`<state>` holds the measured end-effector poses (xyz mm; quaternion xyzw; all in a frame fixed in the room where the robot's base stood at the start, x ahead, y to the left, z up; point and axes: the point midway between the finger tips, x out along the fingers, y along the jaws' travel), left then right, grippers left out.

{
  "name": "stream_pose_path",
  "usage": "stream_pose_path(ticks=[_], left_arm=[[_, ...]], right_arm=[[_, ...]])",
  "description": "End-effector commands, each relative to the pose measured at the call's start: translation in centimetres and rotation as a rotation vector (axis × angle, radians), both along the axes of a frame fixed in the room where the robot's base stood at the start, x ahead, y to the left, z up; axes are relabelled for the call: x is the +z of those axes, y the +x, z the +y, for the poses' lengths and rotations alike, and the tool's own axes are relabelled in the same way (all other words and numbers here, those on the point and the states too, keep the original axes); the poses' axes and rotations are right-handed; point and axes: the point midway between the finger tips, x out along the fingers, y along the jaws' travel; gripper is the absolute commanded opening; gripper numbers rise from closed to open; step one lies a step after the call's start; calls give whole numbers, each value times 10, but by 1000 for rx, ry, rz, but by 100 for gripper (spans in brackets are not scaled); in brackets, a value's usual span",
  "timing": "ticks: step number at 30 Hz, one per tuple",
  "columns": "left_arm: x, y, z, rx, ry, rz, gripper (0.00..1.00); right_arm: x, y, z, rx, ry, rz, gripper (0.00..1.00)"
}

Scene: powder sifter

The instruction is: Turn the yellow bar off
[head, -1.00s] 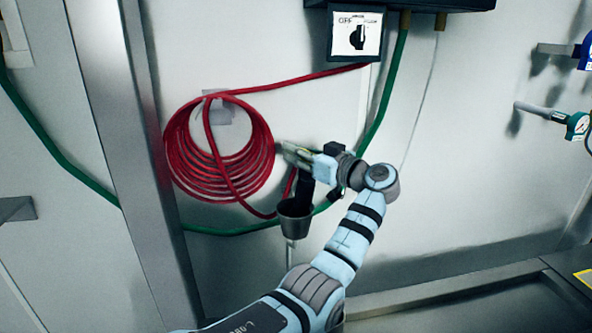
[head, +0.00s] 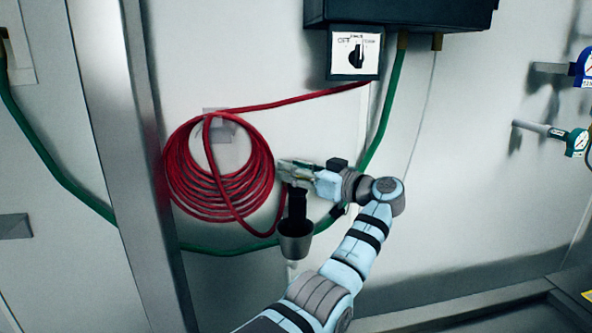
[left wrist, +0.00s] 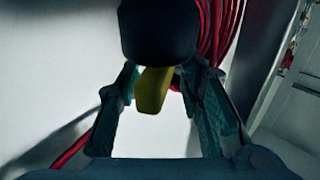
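The yellow bar (left wrist: 152,90) shows in the left wrist view, sticking out below a dark rounded body (left wrist: 158,30). It lies between the two spread fingers of my left gripper (left wrist: 165,105), with gaps on both sides. In the head view my left gripper (head: 284,173) is at the wall by the black upright piece (head: 297,205) above a grey cup (head: 296,240). The bar cannot be made out in the head view. My right gripper is in neither view.
A coiled red hose (head: 218,205) hangs just left of the gripper. A green hose (head: 390,110) runs behind the arm. A switch box (head: 355,55) is above. Gauges (head: 575,142) are at the far right. A metal post (head: 125,150) stands left.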

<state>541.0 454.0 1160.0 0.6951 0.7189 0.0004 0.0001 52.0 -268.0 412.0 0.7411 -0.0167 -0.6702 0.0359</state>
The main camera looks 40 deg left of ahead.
Motion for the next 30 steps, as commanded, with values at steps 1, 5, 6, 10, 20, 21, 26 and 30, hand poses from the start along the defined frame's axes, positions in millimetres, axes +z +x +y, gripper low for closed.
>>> stream_pose_path(ticks=[1, 5, 6, 10, 20, 21, 26, 30], left_arm=[[0, 0, 0, 0, 0, 0, 34], [0, 1, -6, -1, 0, 1, 34], [0, 1, -11, -2, 0, 1, 34], [-1, 3, -43, -5, -1, 1, 34], [0, 4, -116, -1, 0, 2, 34], [0, 4, -119, -1, 0, 1, 34], [0, 4, -121, 0, 0, 0, 34], [0, 4, -120, 0, 0, 0, 34]], right_arm=[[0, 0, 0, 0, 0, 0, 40], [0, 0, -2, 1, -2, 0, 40], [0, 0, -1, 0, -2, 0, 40], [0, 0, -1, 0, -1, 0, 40], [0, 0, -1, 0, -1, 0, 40], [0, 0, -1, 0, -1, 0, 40], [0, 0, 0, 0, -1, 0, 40], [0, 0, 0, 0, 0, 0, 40]])
